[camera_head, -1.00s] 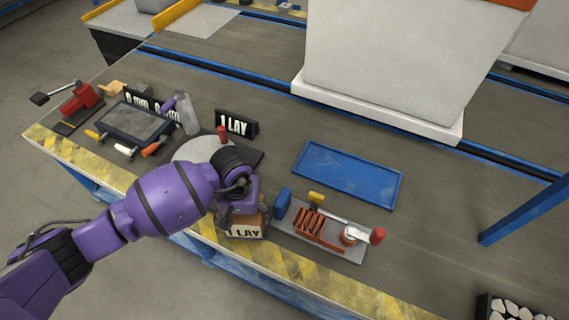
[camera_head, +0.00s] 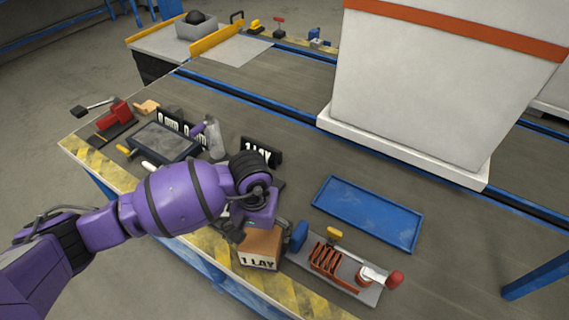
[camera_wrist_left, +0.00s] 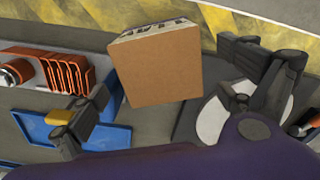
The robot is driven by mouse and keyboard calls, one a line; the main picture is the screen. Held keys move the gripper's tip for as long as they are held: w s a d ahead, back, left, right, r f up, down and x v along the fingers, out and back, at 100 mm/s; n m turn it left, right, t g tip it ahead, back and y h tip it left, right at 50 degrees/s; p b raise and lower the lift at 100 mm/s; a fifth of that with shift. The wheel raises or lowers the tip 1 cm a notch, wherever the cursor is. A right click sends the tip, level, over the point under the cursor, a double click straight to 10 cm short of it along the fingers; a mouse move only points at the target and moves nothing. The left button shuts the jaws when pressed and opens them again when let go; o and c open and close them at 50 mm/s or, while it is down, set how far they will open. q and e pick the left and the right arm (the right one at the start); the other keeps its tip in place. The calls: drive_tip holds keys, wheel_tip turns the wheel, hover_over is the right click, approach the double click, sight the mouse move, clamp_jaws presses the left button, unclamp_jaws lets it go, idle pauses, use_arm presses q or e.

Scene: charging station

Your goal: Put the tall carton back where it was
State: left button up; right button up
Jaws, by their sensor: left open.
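A brown carton (camera_head: 262,243) with a white "1 LAY" label on its front stands at the bench's front edge, beside the striped border. In the left wrist view, the carton (camera_wrist_left: 158,68) shows its plain brown face, with the printed label at its upper edge. My left gripper (camera_head: 248,222) is open just behind the carton in the head view. In the wrist view its fingers (camera_wrist_left: 172,95) are spread to either side of the carton, with gaps between. My purple arm hides most of the round pale plate (camera_wrist_left: 211,120). My right gripper is not in view.
A grey tool board (camera_head: 350,287) with orange parts and a red-handled tool lies close right of the carton. Behind it is an empty blue tray (camera_head: 368,214).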

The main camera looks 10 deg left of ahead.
use_arm(q)
drive_tip(key=shift+r, duration=2.4)
